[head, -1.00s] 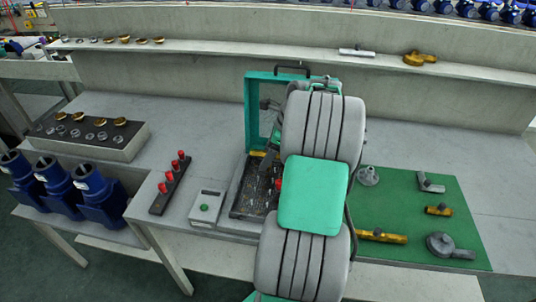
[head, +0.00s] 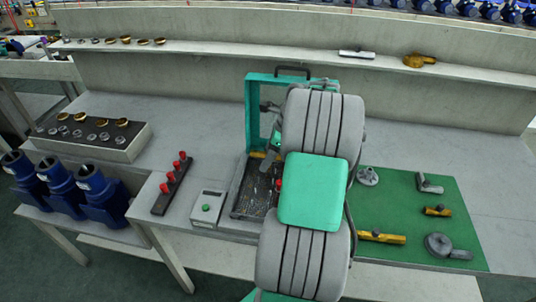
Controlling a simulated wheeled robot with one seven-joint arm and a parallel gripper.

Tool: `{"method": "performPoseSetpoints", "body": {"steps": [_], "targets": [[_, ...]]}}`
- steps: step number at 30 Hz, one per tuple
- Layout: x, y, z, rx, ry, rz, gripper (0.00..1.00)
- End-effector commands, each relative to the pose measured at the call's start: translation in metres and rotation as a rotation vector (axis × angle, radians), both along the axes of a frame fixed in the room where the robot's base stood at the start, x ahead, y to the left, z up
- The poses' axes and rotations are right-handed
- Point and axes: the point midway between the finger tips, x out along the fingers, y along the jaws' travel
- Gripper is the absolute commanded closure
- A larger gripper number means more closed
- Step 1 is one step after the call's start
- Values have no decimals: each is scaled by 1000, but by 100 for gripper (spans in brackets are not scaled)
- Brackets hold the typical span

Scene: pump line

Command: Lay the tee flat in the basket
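The basket (head: 246,198) is a dark mesh tray inside a green-framed station on the bench, partly hidden behind my arm. The end of my arm with my gripper (head: 269,160) shows as a small grey and green shape over the back right of the basket. Its fingers are too small and covered to tell whether they are open or hold anything. I cannot make out a tee in the basket. A grey tee-like fitting (head: 429,184) and a small brass tee-like fitting (head: 438,211) lie on the green mat (head: 400,200).
A green frame (head: 257,115) stands behind the basket. A button box (head: 207,208) and a rack with red-topped pegs (head: 168,192) stand left of it. The mat also holds a long brass fitting (head: 382,237) and a grey round part (head: 439,246). Blue pump bodies (head: 98,198) stand far left.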

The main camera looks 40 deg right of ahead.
Motion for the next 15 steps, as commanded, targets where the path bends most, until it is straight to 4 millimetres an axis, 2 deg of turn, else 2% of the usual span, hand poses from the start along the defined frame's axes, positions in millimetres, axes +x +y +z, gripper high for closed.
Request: {"method": "performPoseSetpoints", "body": {"steps": [15], "targets": [[0, 0, -10, 0, -2, 1, 80]]}}
